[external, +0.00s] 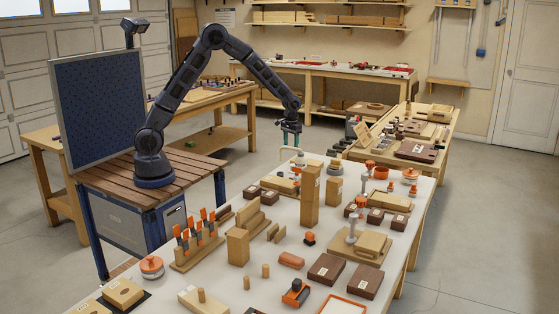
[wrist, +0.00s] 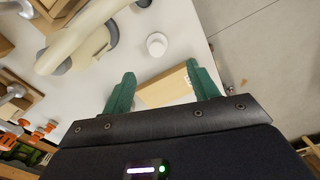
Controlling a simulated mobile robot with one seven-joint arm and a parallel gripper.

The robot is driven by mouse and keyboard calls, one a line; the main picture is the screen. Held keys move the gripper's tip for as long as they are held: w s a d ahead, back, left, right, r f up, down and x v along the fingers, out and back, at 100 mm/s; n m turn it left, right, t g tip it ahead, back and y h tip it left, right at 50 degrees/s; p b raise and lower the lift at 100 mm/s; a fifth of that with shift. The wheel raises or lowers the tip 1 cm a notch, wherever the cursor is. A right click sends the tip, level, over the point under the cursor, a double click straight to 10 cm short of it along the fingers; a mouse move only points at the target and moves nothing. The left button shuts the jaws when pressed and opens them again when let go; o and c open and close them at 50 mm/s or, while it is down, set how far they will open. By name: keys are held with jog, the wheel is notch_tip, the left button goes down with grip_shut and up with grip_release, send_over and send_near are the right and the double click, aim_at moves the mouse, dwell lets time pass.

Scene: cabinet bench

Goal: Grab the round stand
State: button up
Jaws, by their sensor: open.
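My gripper (external: 290,142) hangs over the far end of the white bench, its green fingers pointing down. In the wrist view my gripper (wrist: 161,70) is open, with nothing held between the fingers. A small white round piece (wrist: 157,44) lies just beyond the fingertips, apart from them; it may be the round stand, but I cannot be sure. A pale wooden block (wrist: 165,88) shows between and below the fingers. In the external view I cannot clearly pick out the white round piece near the gripper.
A large beige curved object (wrist: 78,45) lies left of the fingers. The bench edge and bare floor (wrist: 265,45) are to the right. A tall wooden block (external: 310,198) and an orange-topped clamp (external: 352,228) stand on the crowded white bench (external: 330,240).

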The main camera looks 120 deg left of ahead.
aim_at(293, 165)
notch_tip(293, 165, down, 8)
jog(key=shift+r, duration=0.1)
jog(key=shift+w+a+f, duration=0.1)
jog(key=shift+w+f, duration=0.05)
jog(key=shift+f, duration=0.75)
jog(key=shift+w+a+f, duration=0.1)
jog(key=shift+w+f, duration=0.1)
jog(key=shift+f, duration=0.65)
jog(key=shift+w+a+f, duration=0.1)
jog(key=shift+w+f, duration=0.05)
jog(key=shift+f, duration=0.75)
jog(key=c, duration=1.2)
